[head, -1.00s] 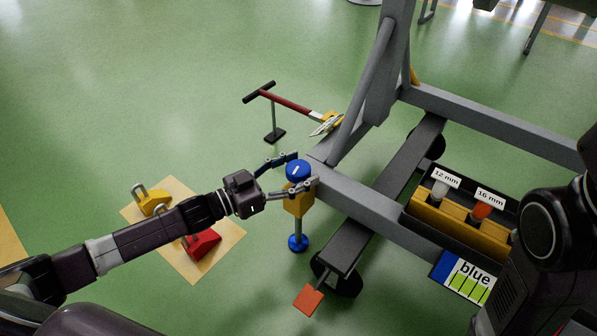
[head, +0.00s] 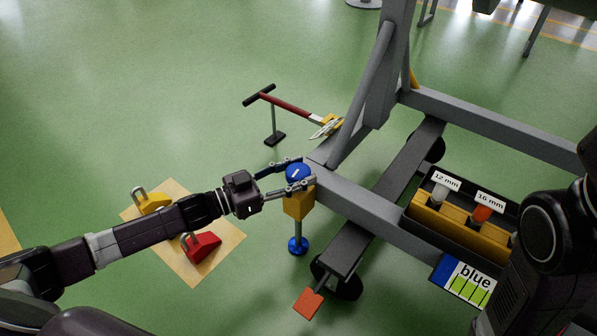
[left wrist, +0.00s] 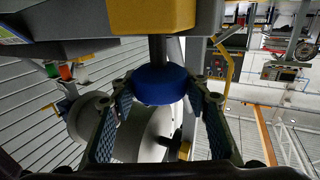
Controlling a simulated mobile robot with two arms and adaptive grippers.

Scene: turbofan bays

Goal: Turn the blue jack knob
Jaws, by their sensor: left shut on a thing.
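The blue jack knob (head: 297,172) tops the yellow jack body (head: 299,205) at the corner of the grey stand. A white mark shows on its top. Below the body a thin rod runs down to a blue foot (head: 298,245). My left gripper (head: 301,173) comes in from the left and is shut on the knob, one finger on its far side and one on its near side. In the left wrist view the knob (left wrist: 158,84) sits between the two fingers (left wrist: 160,100), with the yellow body above it in the picture. My right gripper is out of view.
The grey stand frame (head: 370,205) extends right of the jack. A tray (head: 432,222) with labelled 12 mm and 16 mm items and a blue-labelled card (head: 467,275) are at right. Red and yellow chocks lie on a tan mat (head: 232,236). A red-handled tow bar (head: 285,103) stands behind.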

